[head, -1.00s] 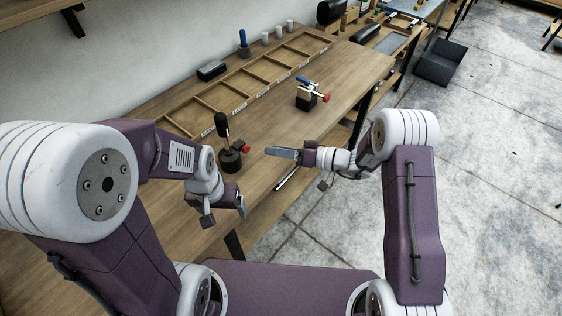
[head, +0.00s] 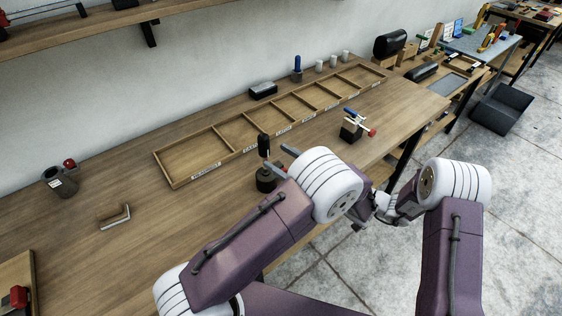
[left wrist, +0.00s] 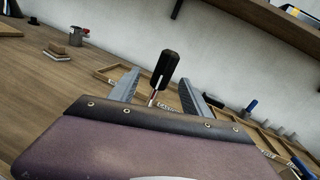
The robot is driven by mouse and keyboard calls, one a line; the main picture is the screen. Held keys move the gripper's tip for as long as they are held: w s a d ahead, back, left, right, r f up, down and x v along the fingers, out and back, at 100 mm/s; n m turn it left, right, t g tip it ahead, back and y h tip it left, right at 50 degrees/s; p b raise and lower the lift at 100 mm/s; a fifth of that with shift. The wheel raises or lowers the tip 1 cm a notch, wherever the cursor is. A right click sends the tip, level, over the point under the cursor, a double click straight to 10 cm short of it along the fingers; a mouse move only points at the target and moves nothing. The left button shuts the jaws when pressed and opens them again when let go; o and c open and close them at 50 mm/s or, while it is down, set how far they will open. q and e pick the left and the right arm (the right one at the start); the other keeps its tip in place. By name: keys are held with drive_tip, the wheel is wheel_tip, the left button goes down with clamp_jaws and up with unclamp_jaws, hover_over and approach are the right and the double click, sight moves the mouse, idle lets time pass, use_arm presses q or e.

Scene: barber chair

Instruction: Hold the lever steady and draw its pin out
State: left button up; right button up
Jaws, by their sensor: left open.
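A lever with a black handle (head: 264,146) stands upright on a dark round base (head: 266,181) near the table's front edge. My left gripper (head: 281,161) is open beside the handle, its two grey fingers pointing toward it. In the left wrist view, the black handle (left wrist: 166,68) appears between the two open fingers (left wrist: 158,82), with no visible grip; I cannot tell how far away it is. No pin shows now; the front of the base is partly hidden by my left arm.
A black block (head: 351,131) with a clamp-like arm and red knob (head: 371,132) stands to the right. A compartmented wooden tray (head: 185,176) lies behind the lever. A grey cup (head: 62,184) and a small brown block (head: 113,214) are at left. Table between is clear.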

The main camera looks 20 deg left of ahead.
use_arm(q)
drive_tip(key=shift+w+a+f+m, duration=0.2)
drive_tip(key=shift+w+f+m, duration=0.15)
drive_tip(key=shift+f+m, duration=0.25)
drive_tip(key=shift+w+a+f+m, duration=0.15)
drive_tip(key=shift+w+f+m, duration=0.15)
drive_tip(key=shift+f+m, duration=0.25)
use_arm(e)
drive_tip(key=shift+w+a+f, duration=0.1)
drive_tip(key=shift+w+f, duration=0.05)
drive_tip(key=shift+w, duration=0.1)
use_arm(q)
drive_tip(key=x, duration=0.9)
use_arm(e)
drive_tip(key=shift+s, duration=0.1)
use_arm(q)
clamp_jaws()
drive_tip(key=shift+c, duration=0.2)
unclamp_jaws()
drive_tip(key=shift+d, duration=0.15)
